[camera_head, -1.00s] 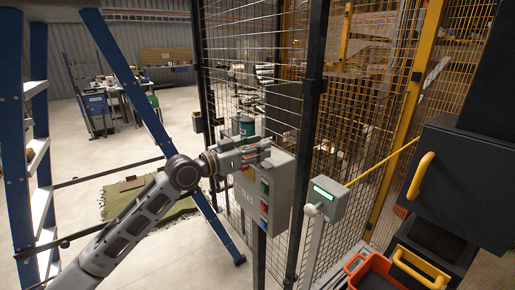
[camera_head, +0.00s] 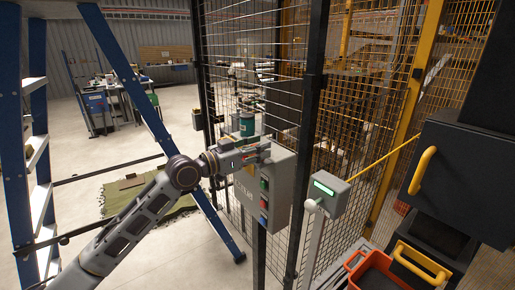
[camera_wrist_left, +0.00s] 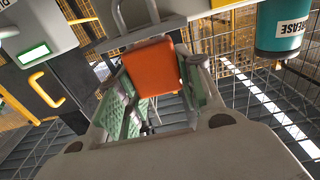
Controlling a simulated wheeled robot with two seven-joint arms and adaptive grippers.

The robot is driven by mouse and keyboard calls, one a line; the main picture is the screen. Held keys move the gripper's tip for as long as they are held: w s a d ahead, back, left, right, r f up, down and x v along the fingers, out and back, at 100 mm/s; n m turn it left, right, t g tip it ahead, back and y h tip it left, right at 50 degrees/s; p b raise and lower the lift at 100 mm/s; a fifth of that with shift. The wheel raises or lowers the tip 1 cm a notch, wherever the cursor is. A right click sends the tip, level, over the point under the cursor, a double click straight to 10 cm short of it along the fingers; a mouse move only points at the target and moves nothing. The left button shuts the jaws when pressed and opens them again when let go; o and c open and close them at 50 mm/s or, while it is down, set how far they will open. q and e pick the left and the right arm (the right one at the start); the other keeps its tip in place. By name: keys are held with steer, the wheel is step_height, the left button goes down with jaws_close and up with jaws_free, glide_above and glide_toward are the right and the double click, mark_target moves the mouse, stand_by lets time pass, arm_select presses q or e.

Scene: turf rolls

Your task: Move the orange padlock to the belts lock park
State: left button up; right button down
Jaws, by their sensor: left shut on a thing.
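The orange padlock (camera_wrist_left: 152,68) is between the fingers of my left gripper (camera_wrist_left: 155,88) in the left wrist view, its grey shackle pointing up the picture. The gripper is shut on the padlock's body; green pads show on both sides. In the head view my left gripper (camera_head: 262,152) is at the top of a grey control box (camera_head: 250,197) with coloured buttons. The fingers hide most of the padlock there. I cannot tell whether the shackle touches anything. No place is readable as the belts lock park. My right gripper is not in view.
A teal grease canister (camera_head: 247,124) stands just behind my left gripper; it also shows in the wrist view (camera_wrist_left: 284,27). Mesh fencing (camera_head: 340,130) stands beyond. A green-screened box on a post (camera_head: 326,196) and an orange bin (camera_head: 375,270) are to the right. A blue ladder (camera_head: 130,85) is left.

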arm_select(q)
steer(key=shift+f, duration=0.2)
steer(key=o, duration=1.1)
steer(key=shift+o, duration=0.2)
steer(key=shift+a, duration=0.15)
steer(key=v, duration=1.1)
steer(key=shift+s+a, duration=0.25)
stand_by(0.4)
